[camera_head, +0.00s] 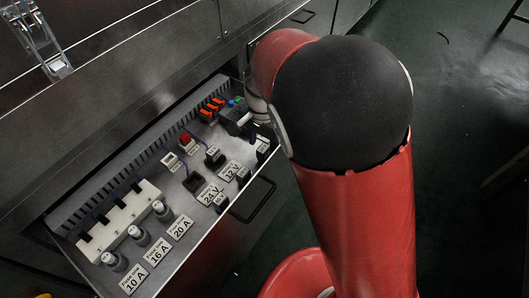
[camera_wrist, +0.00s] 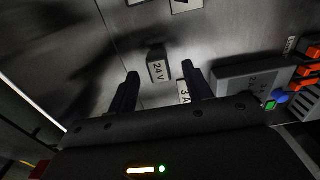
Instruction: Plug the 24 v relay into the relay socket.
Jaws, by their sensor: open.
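The 24 V relay (camera_wrist: 157,66) is a small dark block with a white 24 V label, seen between and beyond my fingertips in the wrist view. My gripper (camera_wrist: 159,80) is open, its two black fingers apart, and nothing is held. In the head view my gripper is mostly hidden by my arm. There a small dark labelled block (camera_head: 220,202) stands beside the large 24 V plate (camera_head: 210,194). Two black square fittings with purple wires, a nearer one (camera_head: 195,182) and a farther one (camera_head: 213,157), sit on the panel; I cannot tell which is the relay socket.
The panel is an open drawer with a handle (camera_head: 260,203) in front. Round fuse parts (camera_head: 138,236) and a white fuse strip (camera_head: 120,220) are at the left. Orange terminals (camera_wrist: 310,70) and a grey box (camera_wrist: 240,84) lie right of my fingers in the wrist view.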

